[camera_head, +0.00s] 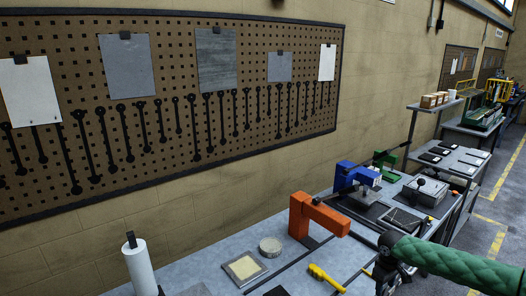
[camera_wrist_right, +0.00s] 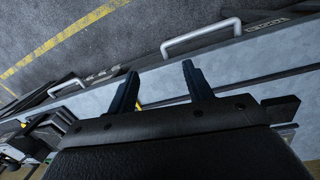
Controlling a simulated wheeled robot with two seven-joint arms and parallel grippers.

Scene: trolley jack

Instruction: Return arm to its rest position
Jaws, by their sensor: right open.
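My right arm, in a green quilted sleeve (camera_head: 450,262), comes in from the right edge of the head view. Its dark wrist end hangs at the front edge of the grey workbench (camera_head: 225,257). In the right wrist view my right gripper (camera_wrist_right: 159,68) has its two dark fingers spread apart with nothing between the tips. It is near the bench front, with the floor beyond. A small yellow item is partly hidden behind the fingers. In the head view the fingertips cannot be made out clearly. My left gripper is not in view.
An orange clamp-like tool (camera_head: 318,215), a yellow-handled tool (camera_head: 326,278), a round tin (camera_head: 270,246) and a white roll (camera_head: 139,267) stand or lie on the bench. Blue and green tools stand farther back. A metal drawer handle (camera_wrist_right: 200,36) juts from the bench front. Open floor (camera_head: 498,205) lies right.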

